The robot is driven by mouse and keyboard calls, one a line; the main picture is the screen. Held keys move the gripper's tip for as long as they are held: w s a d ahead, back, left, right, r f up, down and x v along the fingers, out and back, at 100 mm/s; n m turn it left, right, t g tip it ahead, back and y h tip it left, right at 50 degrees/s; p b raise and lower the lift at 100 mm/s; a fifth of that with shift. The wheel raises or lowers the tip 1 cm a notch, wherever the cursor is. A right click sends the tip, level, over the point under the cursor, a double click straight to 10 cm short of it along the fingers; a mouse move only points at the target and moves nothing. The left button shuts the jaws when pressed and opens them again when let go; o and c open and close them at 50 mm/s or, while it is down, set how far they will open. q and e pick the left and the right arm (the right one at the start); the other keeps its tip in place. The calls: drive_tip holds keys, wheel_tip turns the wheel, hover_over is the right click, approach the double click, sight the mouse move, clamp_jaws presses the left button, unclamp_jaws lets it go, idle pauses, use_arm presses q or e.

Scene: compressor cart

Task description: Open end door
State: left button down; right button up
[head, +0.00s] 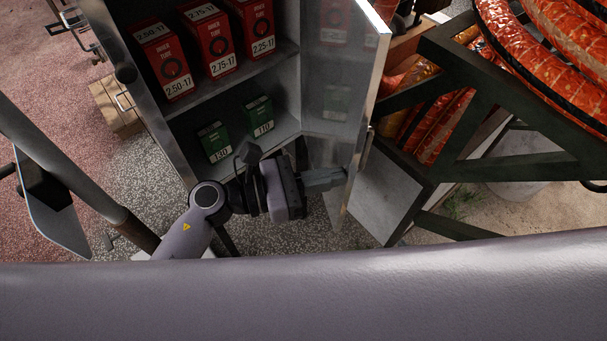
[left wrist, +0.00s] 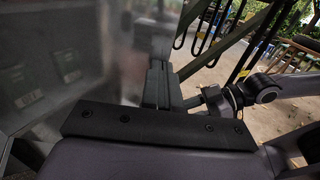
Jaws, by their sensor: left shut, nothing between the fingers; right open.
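A glossy door panel (head: 335,85) stands out at the right side of an open-fronted cabinet (head: 290,60), mirroring the boxes inside. A small handle (head: 367,147) shows at its outer edge. I cannot tell whether this is the end door. My left gripper (head: 338,178) is shut and empty, pointing right in front of the panel's lower part; I cannot tell if it touches. In the left wrist view its fingers (left wrist: 158,85) are close to the cloudy panel (left wrist: 75,60). My right gripper is not seen clearly in either view.
Red boxes (head: 211,45) and green boxes (head: 258,117) stand on the cabinet shelves. A dark metal frame (head: 465,170) with orange hoses (head: 545,45) stands close at right. A wooden crate (head: 115,105) is at left. Speckled floor (head: 155,160) shows below.

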use_arm(q)
drive_tip(key=w+d+t+b, duration=0.1)
drive_tip(key=d+b, duration=0.1)
drive_tip(key=d, duration=0.7)
drive_tip(key=shift+w+n, duration=0.3)
drive_tip(key=shift+w, duration=0.1)
use_arm(e)
drive_tip(key=shift+f, duration=0.9)
